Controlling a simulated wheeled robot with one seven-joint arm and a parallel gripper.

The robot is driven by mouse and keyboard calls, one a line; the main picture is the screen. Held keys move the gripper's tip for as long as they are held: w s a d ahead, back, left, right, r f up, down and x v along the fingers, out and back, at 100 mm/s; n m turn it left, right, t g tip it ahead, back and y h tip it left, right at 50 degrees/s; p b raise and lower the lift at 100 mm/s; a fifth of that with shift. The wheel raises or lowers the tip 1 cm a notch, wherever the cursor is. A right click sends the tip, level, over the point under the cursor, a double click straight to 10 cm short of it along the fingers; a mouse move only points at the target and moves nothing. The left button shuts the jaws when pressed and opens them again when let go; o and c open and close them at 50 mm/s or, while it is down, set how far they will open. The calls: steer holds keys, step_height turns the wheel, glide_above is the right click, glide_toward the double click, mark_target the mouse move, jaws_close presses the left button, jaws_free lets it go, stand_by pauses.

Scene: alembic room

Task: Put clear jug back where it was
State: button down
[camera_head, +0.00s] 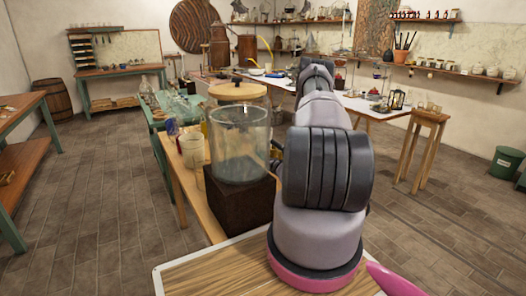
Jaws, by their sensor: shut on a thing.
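A large clear, open-topped glass vessel (240,145) stands upright on a dark brown block (240,203) on the near wooden table, just left of my arm. I cannot tell whether it is the clear jug, since no handle or spout shows. Smaller clear glassware (172,104) stands further back on the left. My arm reaches forward through the middle of the view, and its own links hide my gripper and whatever is at its jaws.
A cream-coloured jar (192,150) and a round wooden-topped thing (237,91) stand near the glass vessel. A long white-topped table (365,104) lies beyond. A wooden stool (428,119) and green bin (506,162) stand right. The tiled floor at left is open.

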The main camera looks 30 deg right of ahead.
steer(key=shift+f, duration=0.35)
steer(key=shift+d+f, duration=0.1)
steer(key=shift+f, duration=0.45)
stand_by(0.4)
steer(key=c, duration=0.8)
jaws_free()
steer(key=shift+o, duration=0.2)
steer(key=shift+f, duration=0.1)
steer(key=shift+s, duration=0.1)
